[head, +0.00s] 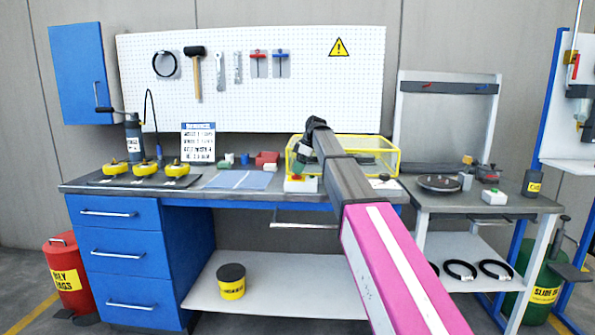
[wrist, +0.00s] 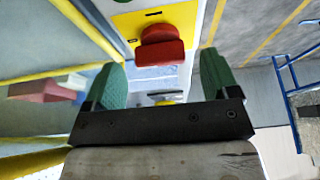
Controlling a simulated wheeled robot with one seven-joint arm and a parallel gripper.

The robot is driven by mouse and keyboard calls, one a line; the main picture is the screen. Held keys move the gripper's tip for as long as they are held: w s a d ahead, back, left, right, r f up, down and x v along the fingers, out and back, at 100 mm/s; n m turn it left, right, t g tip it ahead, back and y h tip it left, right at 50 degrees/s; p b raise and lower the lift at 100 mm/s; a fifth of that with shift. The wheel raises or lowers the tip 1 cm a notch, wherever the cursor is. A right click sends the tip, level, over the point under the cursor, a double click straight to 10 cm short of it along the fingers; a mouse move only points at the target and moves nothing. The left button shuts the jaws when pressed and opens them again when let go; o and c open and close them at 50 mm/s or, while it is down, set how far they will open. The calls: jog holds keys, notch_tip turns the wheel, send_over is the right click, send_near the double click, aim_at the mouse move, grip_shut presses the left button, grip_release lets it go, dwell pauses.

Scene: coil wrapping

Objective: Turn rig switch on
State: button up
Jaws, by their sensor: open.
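The rig switch is a red knob (wrist: 160,45) on a yellow-faced white box (wrist: 125,18) in the wrist view. My gripper (wrist: 165,72) is open, with green pads on either side of the gap. The red knob shows in that gap, just beyond the fingertips, and nothing is held. In the head view my gripper (head: 299,167) is over the white and yellow switch box (head: 300,185), at the front left of the yellow-framed clear rig (head: 378,142). My arm hides part of the rig. I cannot tell whether the pads touch the knob.
A blue mat (head: 240,180) and a red bin (head: 267,158) lie left of the switch box. A side table (head: 415,197) with a round dark plate (head: 440,183) stands right.

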jog(key=shift+x, duration=0.85)
jog(key=shift+c, duration=0.3)
jog(key=c, duration=0.9)
jog(key=shift+o, duration=0.2)
